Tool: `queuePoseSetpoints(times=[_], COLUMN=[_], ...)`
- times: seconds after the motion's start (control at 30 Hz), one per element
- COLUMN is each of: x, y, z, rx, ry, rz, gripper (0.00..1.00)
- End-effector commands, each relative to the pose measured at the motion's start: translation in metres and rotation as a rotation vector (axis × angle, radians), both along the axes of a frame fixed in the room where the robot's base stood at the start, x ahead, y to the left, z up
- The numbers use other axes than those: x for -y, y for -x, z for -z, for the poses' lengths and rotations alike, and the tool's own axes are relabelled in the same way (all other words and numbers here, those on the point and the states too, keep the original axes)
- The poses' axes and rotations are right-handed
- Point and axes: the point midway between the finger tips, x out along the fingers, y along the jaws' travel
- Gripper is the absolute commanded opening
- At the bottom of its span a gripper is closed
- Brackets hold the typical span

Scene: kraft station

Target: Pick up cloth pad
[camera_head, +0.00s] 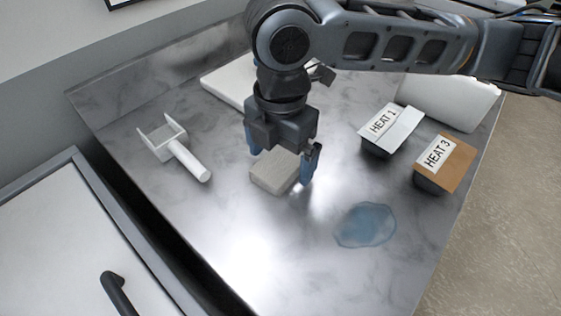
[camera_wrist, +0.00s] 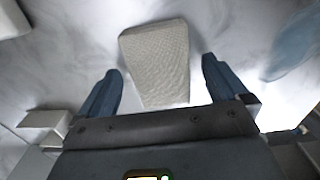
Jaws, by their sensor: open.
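The cloth pad (camera_head: 273,174) is a beige, block-shaped pad lying on the grey marbled counter. My gripper (camera_head: 282,168) points down over it, with its blue fingers open, one on either side of the pad in the head view. In the wrist view the pad (camera_wrist: 157,62) lies ahead, with its near end between the two blue fingertips of my gripper (camera_wrist: 160,85). Gaps show between the pad and both fingers in that view. I cannot tell the exact height of the fingertips above the counter.
A blue puddle-like patch (camera_head: 366,225) is on the counter to the right. A white scoop-like tool (camera_head: 176,148) lies left. Containers labelled HEAT 1 (camera_head: 391,127) and HEAT 3 (camera_head: 443,162) stand right, before a white box (camera_head: 450,100). A white board (camera_head: 228,84) lies behind. The front counter is clear.

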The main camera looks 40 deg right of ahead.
Motion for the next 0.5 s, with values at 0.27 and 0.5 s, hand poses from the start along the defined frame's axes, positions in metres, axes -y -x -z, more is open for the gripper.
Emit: queuePoseSetpoints(times=[0.27, 0.5], x=[0.0001, 0.0], y=[0.0001, 0.0001], z=[0.0041, 0.0039], rx=[0.0, 0.0], ry=[0.0, 0.0], rz=[0.0, 0.0], gripper=[1.0, 0.78])
